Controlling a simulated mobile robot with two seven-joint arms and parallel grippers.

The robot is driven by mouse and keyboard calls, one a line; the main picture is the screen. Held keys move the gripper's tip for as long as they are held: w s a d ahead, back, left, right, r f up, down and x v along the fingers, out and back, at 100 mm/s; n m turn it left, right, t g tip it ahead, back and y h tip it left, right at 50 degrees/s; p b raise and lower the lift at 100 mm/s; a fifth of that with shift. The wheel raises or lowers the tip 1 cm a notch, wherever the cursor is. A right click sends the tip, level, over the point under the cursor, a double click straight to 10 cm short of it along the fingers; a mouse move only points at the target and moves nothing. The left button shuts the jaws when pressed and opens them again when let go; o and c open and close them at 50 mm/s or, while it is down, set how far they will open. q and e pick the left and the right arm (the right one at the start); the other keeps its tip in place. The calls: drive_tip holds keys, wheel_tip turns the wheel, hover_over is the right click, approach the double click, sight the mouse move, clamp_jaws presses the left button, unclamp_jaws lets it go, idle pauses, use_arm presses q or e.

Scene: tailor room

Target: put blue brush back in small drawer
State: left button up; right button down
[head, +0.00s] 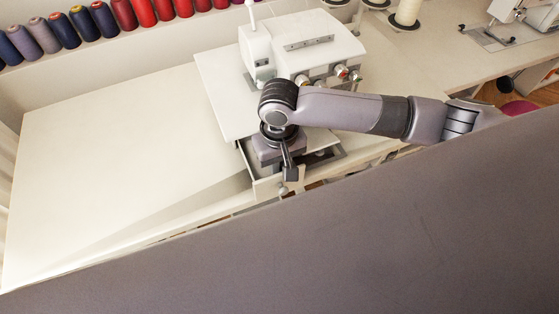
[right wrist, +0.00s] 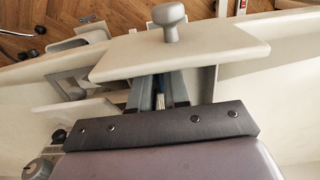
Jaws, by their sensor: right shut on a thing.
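The small drawer (head: 265,187) is pulled open under the white table, below the sewing machine. In the right wrist view its pale front panel (right wrist: 200,50) with a round grey knob (right wrist: 168,20) shows just beyond my fingers. My right gripper (head: 289,172) is over the open drawer, pointing down. In the right wrist view my right gripper (right wrist: 158,92) is shut on a narrow blue and white thing, the blue brush (right wrist: 158,100), mostly hidden between the fingers. I cannot tell whether the brush touches the drawer floor. My left gripper is not in view.
A white sewing machine (head: 302,47) stands on the table (head: 110,150) behind my right arm. Spools of coloured thread (head: 125,14) line the back shelf. The left part of the table is clear. Wooden floor (right wrist: 90,15) shows beyond the drawer.

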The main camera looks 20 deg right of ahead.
drive_tip(key=c, duration=1)
unclamp_jaws()
drive_tip(key=shift+c, duration=0.2)
drive_tip(key=shift+r, duration=0.1)
wheel_tip(320, 180, up, 7)
drive_tip(key=shift+a, duration=0.1)
